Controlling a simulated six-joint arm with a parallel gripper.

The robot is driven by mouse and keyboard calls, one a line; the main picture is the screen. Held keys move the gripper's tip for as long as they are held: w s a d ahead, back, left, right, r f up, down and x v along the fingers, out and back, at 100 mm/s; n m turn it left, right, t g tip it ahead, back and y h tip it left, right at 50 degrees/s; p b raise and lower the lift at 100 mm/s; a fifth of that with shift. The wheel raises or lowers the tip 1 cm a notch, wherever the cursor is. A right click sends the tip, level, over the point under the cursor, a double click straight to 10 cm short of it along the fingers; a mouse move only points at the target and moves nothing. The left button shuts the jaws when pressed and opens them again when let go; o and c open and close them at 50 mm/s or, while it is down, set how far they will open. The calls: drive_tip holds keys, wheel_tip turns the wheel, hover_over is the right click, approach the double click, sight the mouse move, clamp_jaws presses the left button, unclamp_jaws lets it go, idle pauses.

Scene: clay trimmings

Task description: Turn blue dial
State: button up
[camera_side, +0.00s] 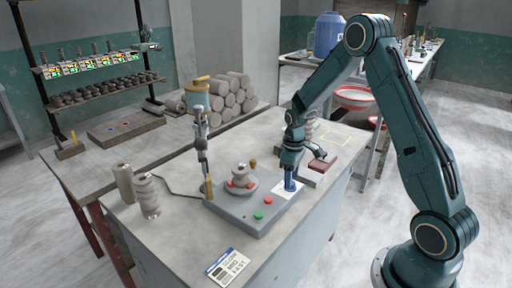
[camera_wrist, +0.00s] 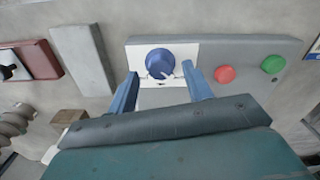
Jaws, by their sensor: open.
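The blue dial (camera_wrist: 160,63) is a round knob with a pale pointer mark. It sits on a white plate (camera_wrist: 185,50) at one end of a grey control box (camera_side: 240,207). My gripper (camera_wrist: 160,82) is open, with one blue finger on each side of the dial's near edge in the wrist view. I cannot tell whether either finger touches it. In the side view my gripper (camera_side: 290,185) points down over the white plate and hides most of the dial.
A red button (camera_wrist: 225,74) and a green button (camera_wrist: 272,64) are beside the dial on the box. A grey block (camera_wrist: 85,57) and a dark red block (camera_wrist: 38,60) lie on its other side. Grey spools (camera_side: 148,196) stand at the bench's left.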

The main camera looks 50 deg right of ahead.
drive_tip(key=shift+f, duration=0.85)
drive_tip(key=c, duration=1)
drive_tip(key=shift+o, duration=0.2)
drive_tip(key=m, duration=0.4)
drive_tip(key=shift+m, duration=2.4)
